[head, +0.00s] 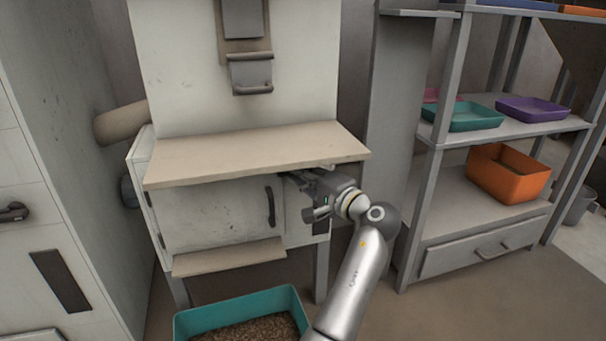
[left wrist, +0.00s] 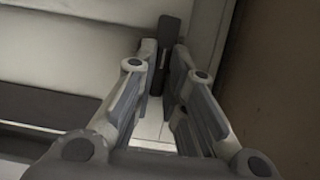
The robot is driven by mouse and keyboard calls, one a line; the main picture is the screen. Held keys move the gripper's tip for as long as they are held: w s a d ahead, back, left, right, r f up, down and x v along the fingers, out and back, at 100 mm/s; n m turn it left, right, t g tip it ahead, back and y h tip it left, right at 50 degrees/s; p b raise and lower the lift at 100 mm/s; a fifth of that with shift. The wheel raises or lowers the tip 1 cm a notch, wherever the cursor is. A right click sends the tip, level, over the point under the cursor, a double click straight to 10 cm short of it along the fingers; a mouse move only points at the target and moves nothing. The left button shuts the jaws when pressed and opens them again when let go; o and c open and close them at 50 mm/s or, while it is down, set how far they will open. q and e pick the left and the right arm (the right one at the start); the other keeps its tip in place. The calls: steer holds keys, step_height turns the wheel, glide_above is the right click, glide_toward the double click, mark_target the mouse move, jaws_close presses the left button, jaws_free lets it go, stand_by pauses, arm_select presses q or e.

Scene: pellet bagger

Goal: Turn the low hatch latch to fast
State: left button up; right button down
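The low hatch (head: 212,218) is a pale, scuffed door under the beige ledge of the bagger, and it looks closed. A dark curved handle (head: 270,206) is on its right side. My left gripper (head: 291,178) is at the upper right of the hatch, just under the ledge. In the left wrist view a dark upright bar, seemingly the latch (left wrist: 168,55), stands at my left gripper's (left wrist: 164,62) fingertips. The fingers are apart, one on either side of it; contact cannot be told. In the head view the gripper hides the latch. My right gripper is not in view.
The beige ledge (head: 235,157) overhangs the gripper closely. A lower lip (head: 228,258) juts out below the hatch. A teal bin of pellets (head: 240,302) stands on the floor in front. A grey shelf rack (head: 427,190) with trays and an orange bin (head: 508,175) is on the right.

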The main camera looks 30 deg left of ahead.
arm_select(q)
steer(key=o, duration=0.4)
steer(key=shift+f, duration=0.1)
